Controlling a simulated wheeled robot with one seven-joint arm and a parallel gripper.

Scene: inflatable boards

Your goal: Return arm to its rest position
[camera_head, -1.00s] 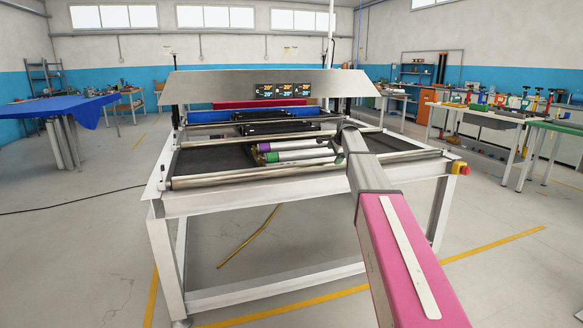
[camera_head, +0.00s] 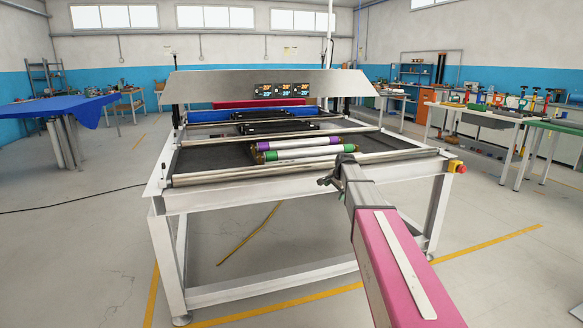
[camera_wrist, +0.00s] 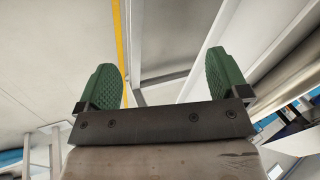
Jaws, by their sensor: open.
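My gripper (camera_head: 328,182) is at the end of my pink and grey arm, in front of the machine's near rail. In the wrist view my gripper (camera_wrist: 166,85) shows two green ridged pads set wide apart with nothing between them. It is open and empty. On the dark bed of the machine frame (camera_head: 300,199) lie two rollers side by side, one with purple ends (camera_head: 300,142) and one with green ends (camera_head: 302,154). My gripper is apart from them, nearer to the camera.
The machine has a sloped panel (camera_head: 210,88) with small displays at its back and a red and yellow button (camera_head: 457,166) at its right corner. A blue-covered table (camera_head: 50,110) stands left, cluttered workbenches (camera_head: 490,110) right. Floor in front is mostly clear.

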